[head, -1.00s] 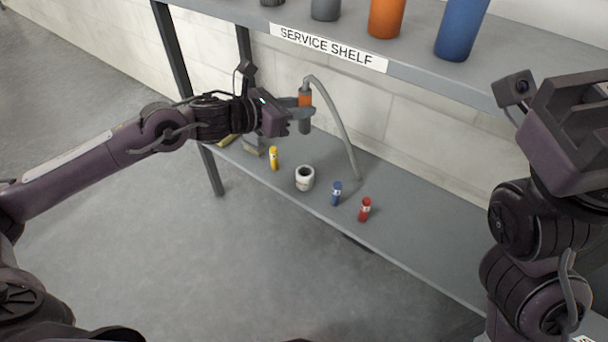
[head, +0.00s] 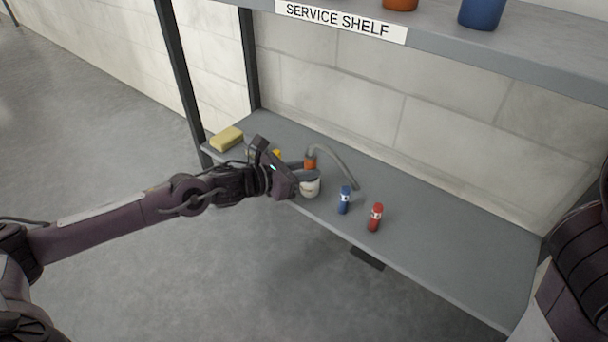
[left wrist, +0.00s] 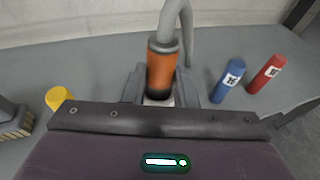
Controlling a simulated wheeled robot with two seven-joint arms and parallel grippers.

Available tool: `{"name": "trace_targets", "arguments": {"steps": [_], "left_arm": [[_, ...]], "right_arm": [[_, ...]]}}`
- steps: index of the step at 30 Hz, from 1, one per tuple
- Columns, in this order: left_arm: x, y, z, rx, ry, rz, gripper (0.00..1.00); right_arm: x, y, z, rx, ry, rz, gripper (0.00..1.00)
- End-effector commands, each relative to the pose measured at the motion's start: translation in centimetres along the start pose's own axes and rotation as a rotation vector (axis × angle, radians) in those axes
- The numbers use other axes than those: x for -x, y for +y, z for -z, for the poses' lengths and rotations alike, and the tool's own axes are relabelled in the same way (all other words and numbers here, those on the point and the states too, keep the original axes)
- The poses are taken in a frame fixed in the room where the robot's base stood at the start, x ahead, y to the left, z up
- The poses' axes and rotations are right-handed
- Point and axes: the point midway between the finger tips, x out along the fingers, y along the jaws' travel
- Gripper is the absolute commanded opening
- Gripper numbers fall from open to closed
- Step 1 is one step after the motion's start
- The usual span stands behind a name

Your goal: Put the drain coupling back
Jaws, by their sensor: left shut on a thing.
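The drain coupling is an orange sleeve with dark ends on a grey hose; it shows in the head view (head: 310,165) and in the left wrist view (left wrist: 162,68). My left gripper (head: 306,178) is shut on it and holds it upright at the white cup-like socket (head: 310,189). The coupling's lower end is hidden by the fingers and the socket, so I cannot tell how deep it sits. The grey hose (head: 338,160) arches from its top down to the shelf at the right. My right gripper is not in view.
A blue bottle (head: 345,200) and a red bottle (head: 376,217) stand right of the socket. A yellow bottle (left wrist: 60,98) is to the left, and a yellow sponge-like block (head: 227,139) lies at the shelf's left end. The upper shelf (head: 440,50) overhangs. The lower shelf's right part is clear.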

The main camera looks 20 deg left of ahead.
Motion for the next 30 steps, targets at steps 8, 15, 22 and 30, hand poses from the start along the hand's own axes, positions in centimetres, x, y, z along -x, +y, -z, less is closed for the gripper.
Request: {"name": "trace_targets", "arguments": {"steps": [8,15,22,30], "left_arm": [[0.0,0.0,0.2,0.000,0.005,-0.001,0.35],[0.0,0.0,0.1,0.000,0.003,-0.001,0.46],[0.8,0.1,0.0,-0.001,0.004,-0.002,0.46],[6.0,0.1,-0.1,0.000,0.010,-0.002,0.46]], "right_arm": [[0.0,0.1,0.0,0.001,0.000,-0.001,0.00],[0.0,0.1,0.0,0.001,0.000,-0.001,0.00],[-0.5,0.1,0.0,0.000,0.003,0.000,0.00],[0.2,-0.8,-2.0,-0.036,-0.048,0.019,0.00]]}}
